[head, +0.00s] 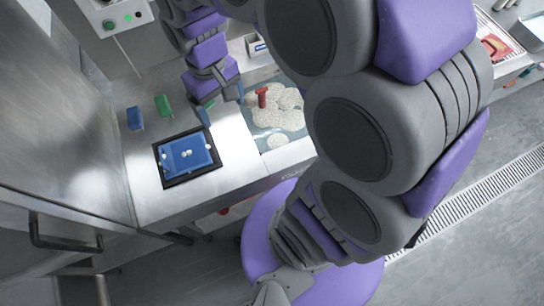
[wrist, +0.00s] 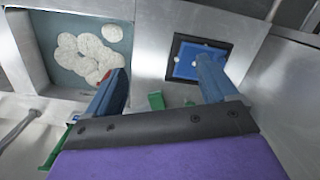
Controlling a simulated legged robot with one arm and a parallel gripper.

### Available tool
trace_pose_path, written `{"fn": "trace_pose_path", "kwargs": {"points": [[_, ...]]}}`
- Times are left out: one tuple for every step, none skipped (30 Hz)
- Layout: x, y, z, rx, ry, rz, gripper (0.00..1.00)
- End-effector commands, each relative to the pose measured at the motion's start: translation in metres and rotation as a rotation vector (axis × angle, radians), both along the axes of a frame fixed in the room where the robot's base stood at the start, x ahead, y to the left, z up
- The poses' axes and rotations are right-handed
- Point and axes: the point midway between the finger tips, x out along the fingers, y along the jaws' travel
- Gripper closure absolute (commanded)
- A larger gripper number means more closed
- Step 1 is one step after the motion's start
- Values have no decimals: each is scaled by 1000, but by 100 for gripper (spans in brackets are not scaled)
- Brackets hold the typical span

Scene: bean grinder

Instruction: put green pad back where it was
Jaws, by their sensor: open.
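A green pad (wrist: 156,100) stands on the metal counter and shows in the gap between my fingers in the wrist view. A green piece (head: 208,104) also shows beside my gripper (head: 222,102) in the head view, partly hidden by it. My gripper (wrist: 160,88) is open, its two fingers wide apart and pointing down at the counter. I cannot tell how far above the pad the fingertips are. Another green block (head: 163,105) stands farther left on the counter, with a blue block (head: 135,118) to its left.
A black-framed blue tray (head: 160,165) with several small white pieces lies in front of the blocks. To its right, a recessed area (head: 262,130) holds several pale round pieces and a red upright piece (head: 262,97). A metal cabinet (head: 60,120) stands at the left.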

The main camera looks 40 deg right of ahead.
Motion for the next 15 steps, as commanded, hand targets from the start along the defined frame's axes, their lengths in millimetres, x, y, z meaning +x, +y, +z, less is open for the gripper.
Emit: {"fn": "trace_pose_path", "kwargs": {"points": [[-18, -2, 4, -4, 3, -11, 14], [-28, -3, 4, -7, 9, -17, 14], [-41, -4, 6, -11, 11, -27, 14], [-51, -5, 7, -14, 13, -34, 14], [-61, -6, 7, -17, 19, -41, 14], [-74, -7, 7, -19, 25, -53, 14], [-84, -8, 7, -21, 27, -62, 14], [-93, -9, 7, -23, 30, -71, 14], [-105, -10, 6, -26, 35, -81, 14], [-114, -11, 5, -29, 38, -90, 14], [-123, -12, 4, -30, 42, -98, 14], [-132, -12, 3, -33, 45, -109, 14], [-139, -13, 3, -34, 46, -117, 14], [-145, -13, 2, -35, 48, -123, 14], [-152, -14, 1, -35, 53, -131, 14]]}}
